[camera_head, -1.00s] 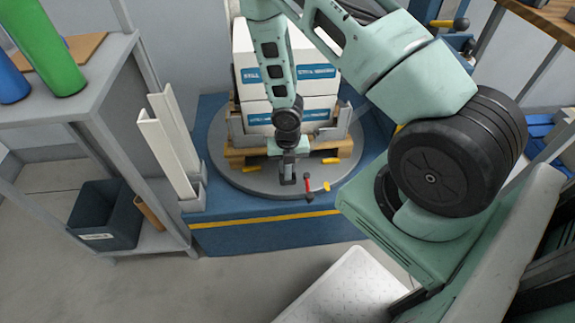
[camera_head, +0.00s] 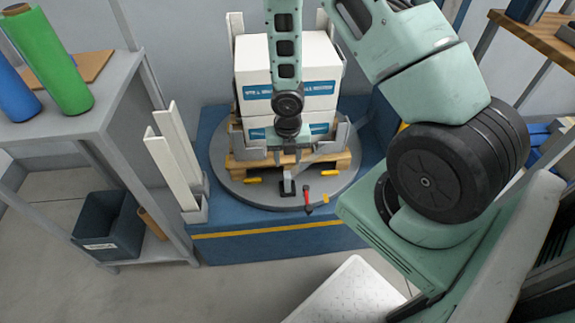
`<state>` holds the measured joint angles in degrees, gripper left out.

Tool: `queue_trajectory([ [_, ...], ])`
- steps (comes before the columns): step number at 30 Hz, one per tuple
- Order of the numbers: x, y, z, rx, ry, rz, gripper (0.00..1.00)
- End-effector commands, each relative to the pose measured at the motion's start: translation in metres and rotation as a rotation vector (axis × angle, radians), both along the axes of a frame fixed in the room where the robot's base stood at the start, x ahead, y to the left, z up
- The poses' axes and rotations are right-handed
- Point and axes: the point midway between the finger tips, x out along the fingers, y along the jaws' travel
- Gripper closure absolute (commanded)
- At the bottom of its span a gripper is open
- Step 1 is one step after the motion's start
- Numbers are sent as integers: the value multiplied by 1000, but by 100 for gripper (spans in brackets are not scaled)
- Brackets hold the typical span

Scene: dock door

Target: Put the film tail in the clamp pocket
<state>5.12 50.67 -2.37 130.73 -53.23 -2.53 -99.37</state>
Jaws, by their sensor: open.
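A pallet load of white cartons (camera_head: 303,65) with blue labels stands on a wooden pallet (camera_head: 240,168) on the round grey turntable (camera_head: 232,187). My gripper (camera_head: 287,158) is in front of the lower cartons, pointing down near the pallet's front edge. It is small in view and its fingers are hard to make out; it holds nothing that I can see. A small dark fitting (camera_head: 288,188) and a red lever (camera_head: 307,196) sit at the turntable's front, below my gripper. I cannot make out the film tail or clearly tell which part is the clamp pocket.
Yellow handles lie left (camera_head: 253,180) and right (camera_head: 328,172) of the fitting. White upright angle posts (camera_head: 172,165) stand left of the turntable. A grey shelf (camera_head: 60,140) holds a green roll (camera_head: 55,65) and a blue roll (camera_head: 15,85). A dark bin (camera_head: 108,225) is below.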

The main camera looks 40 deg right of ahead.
Motion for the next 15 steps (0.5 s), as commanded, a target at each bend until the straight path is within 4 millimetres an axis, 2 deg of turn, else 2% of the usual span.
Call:
queue_trajectory([
  [1, 0, 0, 11, 1, -2, -2, 59],
  [8, 2, 4, 32, -4, -7, -26, 59],
  [11, 8, 20, 54, -16, -26, -139, 59],
  [14, 11, 52, 93, -28, -60, -365, 59],
  [15, 9, 68, 111, -27, -73, -478, 59],
])
